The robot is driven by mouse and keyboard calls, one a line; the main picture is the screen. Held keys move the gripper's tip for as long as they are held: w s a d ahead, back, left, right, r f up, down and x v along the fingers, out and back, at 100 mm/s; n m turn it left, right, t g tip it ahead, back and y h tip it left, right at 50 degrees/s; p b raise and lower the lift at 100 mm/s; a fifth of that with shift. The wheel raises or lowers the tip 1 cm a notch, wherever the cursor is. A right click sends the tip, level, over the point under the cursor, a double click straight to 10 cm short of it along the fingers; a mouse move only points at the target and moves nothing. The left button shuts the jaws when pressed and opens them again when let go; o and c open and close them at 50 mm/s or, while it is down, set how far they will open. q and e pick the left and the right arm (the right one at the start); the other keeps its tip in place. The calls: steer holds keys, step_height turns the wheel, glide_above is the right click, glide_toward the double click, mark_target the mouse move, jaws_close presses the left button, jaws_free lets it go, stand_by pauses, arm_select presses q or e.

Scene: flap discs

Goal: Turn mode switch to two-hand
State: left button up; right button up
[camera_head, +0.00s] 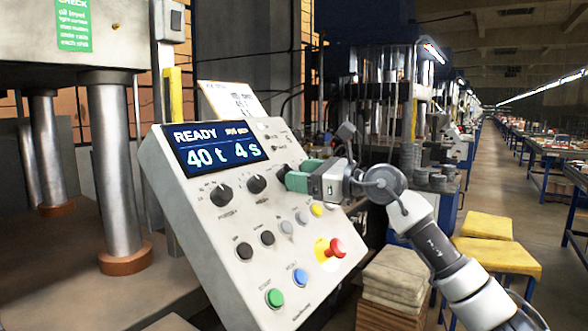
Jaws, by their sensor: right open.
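The grey-white control panel (205,240) is tilted, with a lit display (218,146) reading "READY" and "40 t 4 s". Two black rotary knobs, a left one (221,195) and a middle one (256,183), sit below the display. A third dark knob (283,173) to their right is partly hidden by my right gripper (290,180). That gripper's green fingers are open and reach to this knob; whether they touch it I cannot tell. The knob labels are too small to read, so which is the mode switch and its position are unclear. My left gripper is not in view.
A red emergency button (335,248) on a yellow base and green (275,298) and blue (300,277) buttons stand out below my right gripper. Metal press columns (112,170) rise at left.

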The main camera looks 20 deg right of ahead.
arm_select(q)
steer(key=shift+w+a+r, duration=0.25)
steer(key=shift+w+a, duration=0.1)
arm_select(e)
steer(key=shift+x, duration=1.05)
steer(key=c, duration=0.9)
